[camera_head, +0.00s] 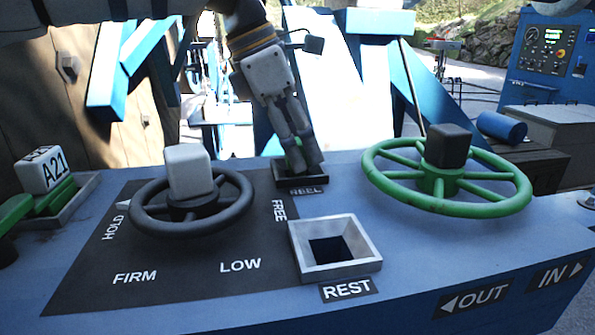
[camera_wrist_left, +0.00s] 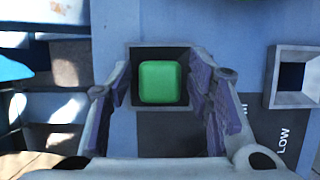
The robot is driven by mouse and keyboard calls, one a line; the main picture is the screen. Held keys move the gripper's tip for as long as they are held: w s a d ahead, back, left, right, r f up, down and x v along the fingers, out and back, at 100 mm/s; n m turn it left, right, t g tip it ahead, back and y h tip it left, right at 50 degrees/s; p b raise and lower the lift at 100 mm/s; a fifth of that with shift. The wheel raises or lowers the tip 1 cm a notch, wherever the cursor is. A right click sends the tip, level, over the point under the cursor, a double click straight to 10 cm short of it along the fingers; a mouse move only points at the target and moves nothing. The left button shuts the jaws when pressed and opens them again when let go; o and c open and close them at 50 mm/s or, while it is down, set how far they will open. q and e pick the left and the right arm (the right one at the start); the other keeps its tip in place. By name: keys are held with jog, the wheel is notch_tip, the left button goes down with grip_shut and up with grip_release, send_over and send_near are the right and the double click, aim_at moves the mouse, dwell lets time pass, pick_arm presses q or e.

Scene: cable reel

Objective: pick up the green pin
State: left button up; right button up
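The green pin (camera_wrist_left: 160,82) stands in the dark square REEL socket (camera_wrist_left: 160,55). In the head view only a bit of the pin (camera_head: 295,158) shows between my fingers. My left gripper (camera_head: 303,160) points down at the REEL socket, and its fingers hide most of the pin. In the left wrist view my left gripper (camera_wrist_left: 160,85) is open, one finger on each side of the pin, with a visible gap on both sides. My right gripper is not in view.
An empty square REST socket (camera_head: 337,251) is at the panel's front. A black handwheel (camera_head: 192,202) with a white knob is left, and a green handwheel (camera_head: 447,180) with a dark knob is right. An A21 block (camera_head: 42,170) sits far left.

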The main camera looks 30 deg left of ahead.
pick_arm(q)
grip_shut()
jog(key=shift+r, duration=0.2)
notch_tip(320, 180, up, 18)
jog(key=shift+f+b, duration=0.15)
jog(key=shift+b, duration=0.2)
